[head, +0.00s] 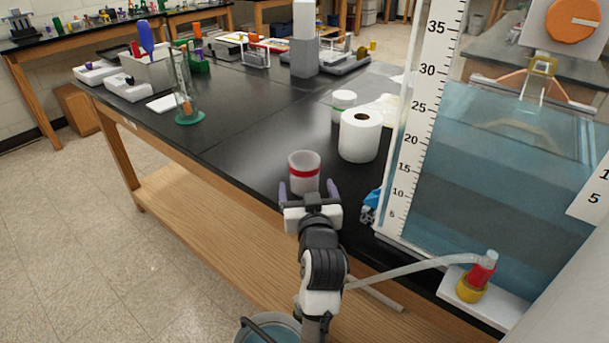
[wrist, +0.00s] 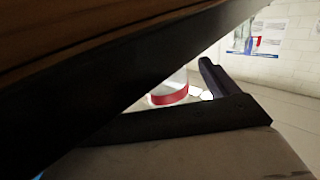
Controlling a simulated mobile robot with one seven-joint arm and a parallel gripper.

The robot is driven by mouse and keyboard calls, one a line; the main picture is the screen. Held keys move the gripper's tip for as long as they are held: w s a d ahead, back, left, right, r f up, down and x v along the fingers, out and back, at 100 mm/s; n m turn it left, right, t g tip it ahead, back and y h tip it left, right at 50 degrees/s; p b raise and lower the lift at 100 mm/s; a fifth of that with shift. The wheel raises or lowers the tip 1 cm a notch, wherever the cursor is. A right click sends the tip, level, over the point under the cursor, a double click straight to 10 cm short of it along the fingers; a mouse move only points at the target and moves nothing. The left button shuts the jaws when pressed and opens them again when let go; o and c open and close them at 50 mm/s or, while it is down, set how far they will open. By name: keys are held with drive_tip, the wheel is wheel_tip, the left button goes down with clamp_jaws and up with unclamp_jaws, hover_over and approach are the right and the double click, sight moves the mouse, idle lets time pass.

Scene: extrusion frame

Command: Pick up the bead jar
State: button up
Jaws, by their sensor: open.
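The jar with a red band (head: 304,170), a clear, whitish cylinder that I take for the bead jar, stands upright near the front edge of the black table. My gripper (head: 308,189) is open at that edge, its purple-grey fingers apart at the left and right of the jar's lower part. I cannot tell how far the fingers reach around it. In the wrist view, part of the jar (wrist: 171,92) with its red band shows beyond the gripper's dark body, beside one dark finger (wrist: 213,77). A dark slanting band hides the rest of the jar and the other finger.
A white paper roll (head: 360,137) and a white-lidded jar (head: 343,106) stand behind to the right. A large water tank (head: 500,180) with a ruler is at the right, with a small blue item (head: 370,205) beside it. The tabletop left of the jar is clear.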

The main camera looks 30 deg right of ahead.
sight(306, 185)
drive_tip(key=x, duration=0.1)
drive_tip(key=p+x, duration=0.1)
drive_tip(key=x, duration=0.2)
drive_tip(key=shift+r+p, duration=0.25)
drive_tip(key=shift+p, duration=0.1)
drive_tip(key=shift+w+d+f, duration=0.15)
drive_tip(key=shift+w+d, duration=0.05)
drive_tip(key=shift+w, duration=0.25)
drive_tip(key=c, duration=1.1)
